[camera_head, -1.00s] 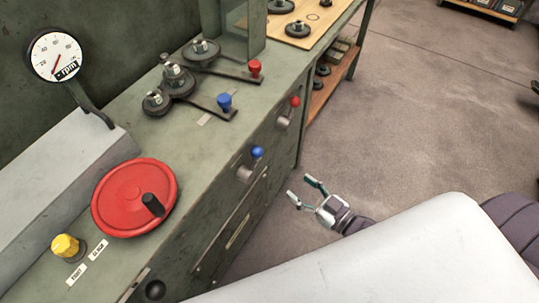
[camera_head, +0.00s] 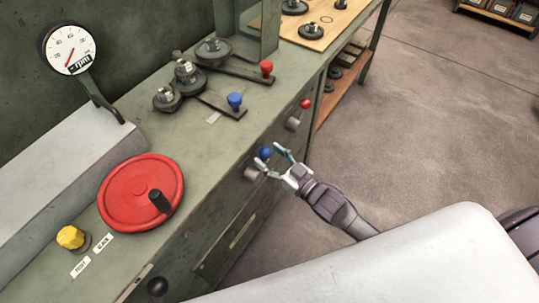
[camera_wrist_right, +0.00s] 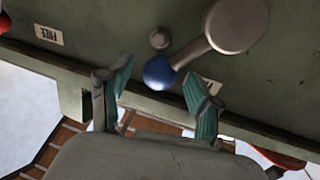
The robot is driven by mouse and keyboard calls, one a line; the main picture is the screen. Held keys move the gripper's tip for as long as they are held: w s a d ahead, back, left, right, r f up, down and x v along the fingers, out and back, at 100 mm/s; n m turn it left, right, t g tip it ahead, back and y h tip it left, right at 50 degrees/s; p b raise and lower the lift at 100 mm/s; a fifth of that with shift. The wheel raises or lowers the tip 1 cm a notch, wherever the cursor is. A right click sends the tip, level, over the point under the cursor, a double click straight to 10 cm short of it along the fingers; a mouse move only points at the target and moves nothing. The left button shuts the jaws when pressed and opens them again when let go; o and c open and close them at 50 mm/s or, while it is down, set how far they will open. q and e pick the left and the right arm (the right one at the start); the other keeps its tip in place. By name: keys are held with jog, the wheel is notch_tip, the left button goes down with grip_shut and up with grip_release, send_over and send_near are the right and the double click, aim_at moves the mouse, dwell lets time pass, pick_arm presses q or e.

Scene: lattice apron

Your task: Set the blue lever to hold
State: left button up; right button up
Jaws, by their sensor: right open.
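The blue lever on the cabinet's front has a blue ball (camera_head: 265,152) on a short grey arm with a round grey hub (camera_head: 252,173). My right gripper (camera_head: 268,157) is open, its two fingers either side of the ball in the head view. In the right wrist view the ball (camera_wrist_right: 159,72) lies between the teal fingertips (camera_wrist_right: 160,80), with a gap on each side; the arm runs up and right to the hub (camera_wrist_right: 238,22). A FREE label (camera_wrist_right: 48,35) shows there; another label (camera_wrist_right: 212,87) is partly hidden behind a finger. My left gripper is out of view.
A red-ball lever (camera_head: 305,103) is further along the same front. On the cabinet top are a blue-knobbed lever (camera_head: 235,101), a red-knobbed one (camera_head: 266,67), a red handwheel (camera_head: 140,190), a yellow knob (camera_head: 70,237) and a gauge (camera_head: 70,47). Floor right of the cabinet is clear.

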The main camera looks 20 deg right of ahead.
jog(key=shift+w+a, duration=0.1)
jog(key=shift+w, duration=0.1)
grip_shut()
dwell(0.3)
